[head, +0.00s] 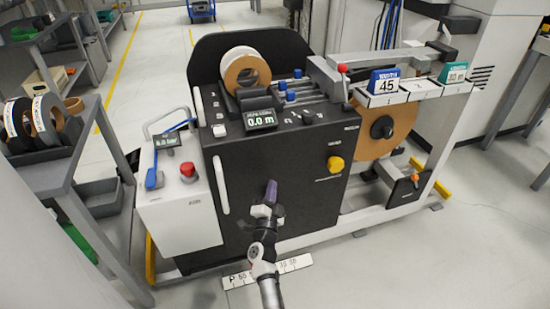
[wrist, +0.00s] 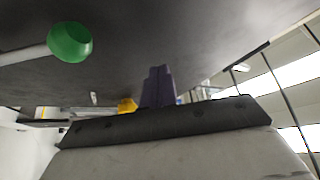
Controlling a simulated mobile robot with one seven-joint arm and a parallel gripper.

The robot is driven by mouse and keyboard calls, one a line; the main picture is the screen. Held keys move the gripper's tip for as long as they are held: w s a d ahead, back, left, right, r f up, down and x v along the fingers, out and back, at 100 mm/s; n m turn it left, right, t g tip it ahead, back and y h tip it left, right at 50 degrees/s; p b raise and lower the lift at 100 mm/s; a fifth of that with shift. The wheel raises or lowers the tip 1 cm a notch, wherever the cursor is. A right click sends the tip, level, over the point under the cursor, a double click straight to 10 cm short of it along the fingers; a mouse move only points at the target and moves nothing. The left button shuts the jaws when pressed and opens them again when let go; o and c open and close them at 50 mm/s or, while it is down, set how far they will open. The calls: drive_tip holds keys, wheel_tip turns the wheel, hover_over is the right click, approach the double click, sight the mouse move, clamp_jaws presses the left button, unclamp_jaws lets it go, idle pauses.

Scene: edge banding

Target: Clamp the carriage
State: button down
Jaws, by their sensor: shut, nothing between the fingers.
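My gripper (head: 271,187) is in front of the black front panel of the machine (head: 240,185), low and near the middle, with its purple fingers pointing up. The fingers are together and hold nothing; they also show in the wrist view (wrist: 158,80). A green knob (wrist: 70,42) on a pale rod is at the upper left of the wrist view, apart from the fingers. I cannot make it out in the head view. A lever with a red knob (head: 343,68) stands on the machine top. I cannot tell for sure which part is the carriage.
A yellow knob (head: 335,163) is on the front panel, right of my gripper. A scale strip (head: 236,281) lies at the machine's foot. A control box with a red button (head: 187,169) and a shelf (head: 75,157) stand left. The floor (head: 390,270) at right is clear.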

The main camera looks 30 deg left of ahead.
wheel_tip(320, 180, up, 13)
drive_tip(key=p, duration=0.6)
drive_tip(key=shift+f, duration=0.1)
